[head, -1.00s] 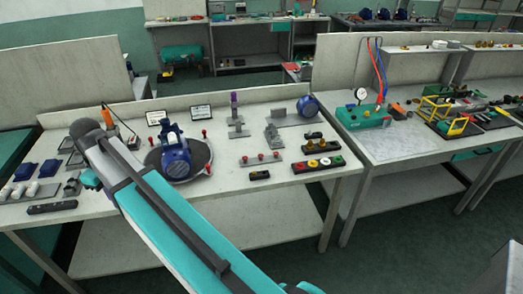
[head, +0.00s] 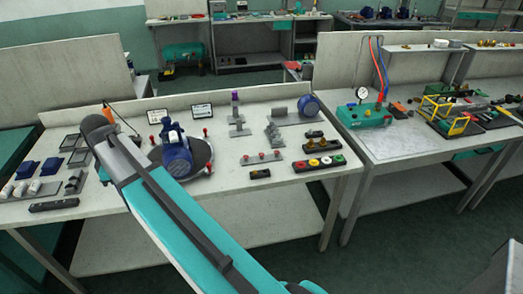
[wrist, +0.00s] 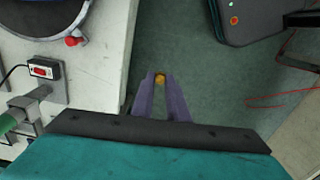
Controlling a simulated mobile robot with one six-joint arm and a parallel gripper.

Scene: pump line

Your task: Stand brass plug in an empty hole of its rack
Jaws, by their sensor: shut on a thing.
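Only the plug's rounded end shows between the fingertips; the rest is hidden. The gripper is over the green floor, just right of the table edge. In the head view my arm crosses the table, and the gripper and plug are not visible. A dark rack (head: 322,146) with brass and red tops stands on the right of the table. A small black block (head: 260,174) has a brass-coloured spot; I cannot tell which is the plug's rack.
A blue motor (head: 176,160) stands on a round plate mid-table. In the wrist view a red knob (wrist: 74,41) and a switch box (wrist: 44,70) are near the table edge.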

